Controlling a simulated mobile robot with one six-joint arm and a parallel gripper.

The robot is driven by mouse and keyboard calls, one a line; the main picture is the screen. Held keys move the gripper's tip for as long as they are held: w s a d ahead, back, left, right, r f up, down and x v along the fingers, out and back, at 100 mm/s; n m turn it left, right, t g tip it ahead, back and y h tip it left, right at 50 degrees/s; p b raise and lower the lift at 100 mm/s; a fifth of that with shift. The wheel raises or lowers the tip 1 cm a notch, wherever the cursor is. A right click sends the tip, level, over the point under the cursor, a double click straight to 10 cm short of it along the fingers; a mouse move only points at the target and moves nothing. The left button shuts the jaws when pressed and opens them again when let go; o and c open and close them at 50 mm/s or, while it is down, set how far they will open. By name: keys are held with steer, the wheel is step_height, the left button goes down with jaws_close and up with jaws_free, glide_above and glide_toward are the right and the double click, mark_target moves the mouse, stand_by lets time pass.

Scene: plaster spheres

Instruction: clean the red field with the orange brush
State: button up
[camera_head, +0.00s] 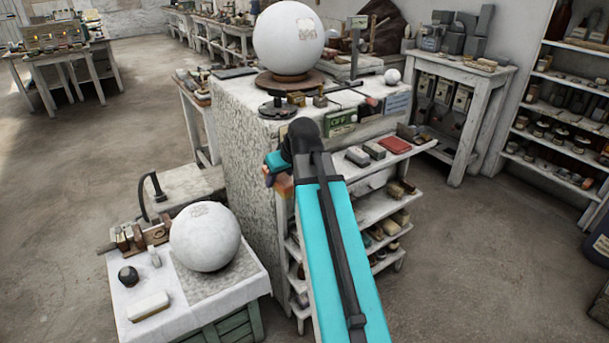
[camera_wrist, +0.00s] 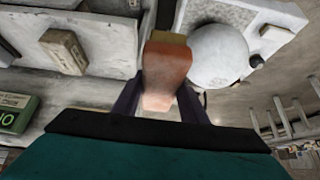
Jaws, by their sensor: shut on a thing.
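My gripper (camera_wrist: 160,99) is shut on the orange brush (camera_wrist: 165,68), which shows between its two dark fingers in the wrist view. The brush has an orange-brown body with a paler tan end at the top. In the head view my gripper (camera_head: 273,168) is beside the front left of the tall white stand, and a small orange part of the brush (camera_head: 285,186) shows below it. A flat red patch (camera_head: 395,146) lies on the shelf top to the right, apart from the brush. My teal arm covers part of the stand and shelf.
A large white sphere (camera_head: 288,38) rests on the tall stand (camera_head: 222,100). Another white sphere (camera_head: 205,237) sits on a low table (camera_head: 240,288) at the lower left. Small grey blocks (camera_head: 357,156) lie left of the red patch. Open floor (camera_head: 480,240) is at the right.

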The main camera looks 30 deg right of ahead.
steer(key=w+a+r, duration=0.2)
steer(key=a, duration=2.1)
